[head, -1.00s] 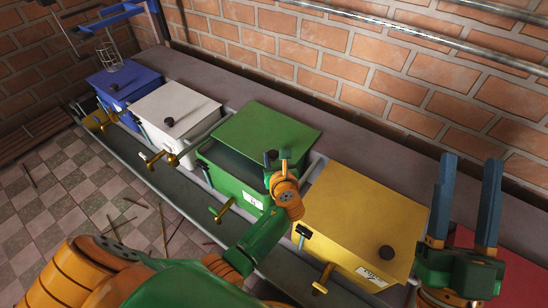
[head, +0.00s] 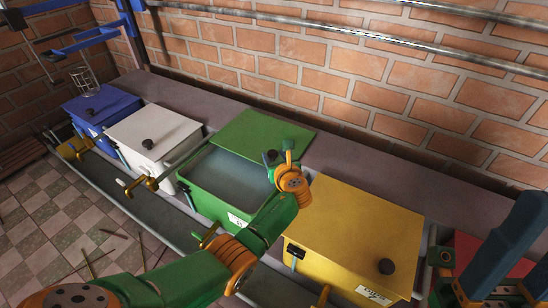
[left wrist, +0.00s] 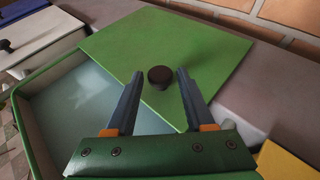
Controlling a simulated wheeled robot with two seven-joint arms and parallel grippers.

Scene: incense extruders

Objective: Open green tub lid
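The green tub (head: 208,200) stands between the white and yellow tubs. Its green lid (head: 262,132) lies shifted back toward the wall and partly uncovers the grey-blue inside (head: 228,168). In the left wrist view the lid (left wrist: 205,50) carries a dark round knob (left wrist: 159,77). My left gripper (left wrist: 159,74) is open over the lid, one finger on each side of the knob, with small gaps showing. In the head view the left gripper (head: 278,160) is mostly hidden by its own wrist. My right gripper (head: 512,238) is at the right edge, partly cut off.
A yellow tub (head: 350,235) is to the right, white (head: 150,130) and blue (head: 95,105) tubs to the left, all lidded. A red lid (head: 485,250) is partly hidden at far right. The brick wall (head: 400,100) stands behind the grey ledge (head: 345,155).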

